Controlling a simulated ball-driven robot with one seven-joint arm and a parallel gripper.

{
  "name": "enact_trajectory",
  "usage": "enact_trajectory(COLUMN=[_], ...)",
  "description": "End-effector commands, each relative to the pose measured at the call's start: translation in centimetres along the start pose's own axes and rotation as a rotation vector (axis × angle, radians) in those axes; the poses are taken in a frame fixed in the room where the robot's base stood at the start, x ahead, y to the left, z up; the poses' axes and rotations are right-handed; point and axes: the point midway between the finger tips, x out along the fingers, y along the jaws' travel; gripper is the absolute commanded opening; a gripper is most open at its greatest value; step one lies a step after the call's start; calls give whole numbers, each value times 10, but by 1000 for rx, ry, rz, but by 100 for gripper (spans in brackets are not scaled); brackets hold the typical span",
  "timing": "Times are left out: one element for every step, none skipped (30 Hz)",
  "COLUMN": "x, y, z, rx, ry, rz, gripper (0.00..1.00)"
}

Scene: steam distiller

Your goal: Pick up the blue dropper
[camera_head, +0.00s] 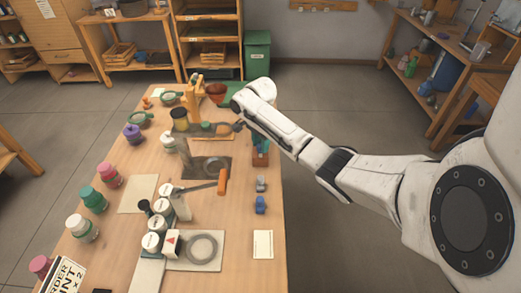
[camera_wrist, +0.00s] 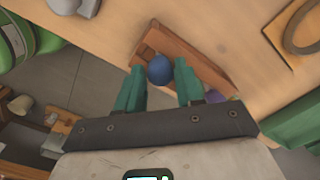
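The blue dropper shows as a round blue bulb (camera_wrist: 160,70) in the wrist view, standing in a small brown wooden rack (camera_wrist: 197,62). Its lower part is hidden. My gripper (camera_wrist: 160,68) has two teal fingers, spread apart. The bulb appears between the fingertips in the picture; I cannot tell whether they touch it or how far above it they are. In the head view the wooden rack (camera_head: 260,159) stands near the table's right edge below my arm's end. The bulb cannot be made out there.
A purple thing (camera_wrist: 212,96) is partly hidden behind the right finger. A blue object (camera_head: 261,205) and a grey one (camera_head: 261,184) stand along the table's right edge. Jars, a grey ring (camera_head: 201,248) and an orange-handled tool (camera_head: 222,182) crowd the table (camera_head: 240,271). A green bin (camera_head: 257,53) stands behind.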

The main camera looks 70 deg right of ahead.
Motion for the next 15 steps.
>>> enact_trajectory(x=[0,0,0,0,0,0,0,0,0,0,0,0,0,0,0], y=[0,0,0,0,0,0,0,0,0,0,0,0,0,0,0], z=[0,0,0,0,0,0,0,0,0,0,0,0,0,0,0], rx=[0,0,0,0,0,0,0,0,0,0,0,0,0,0,0], ry=[0,0,0,0,0,0,0,0,0,0,0,0,0,0,0], rz=[0,0,0,0,0,0,0,0,0,0,0,0,0,0,0], gripper=[31,29,25,22,19,15,12,9,6,3,2,2,2,2,2])
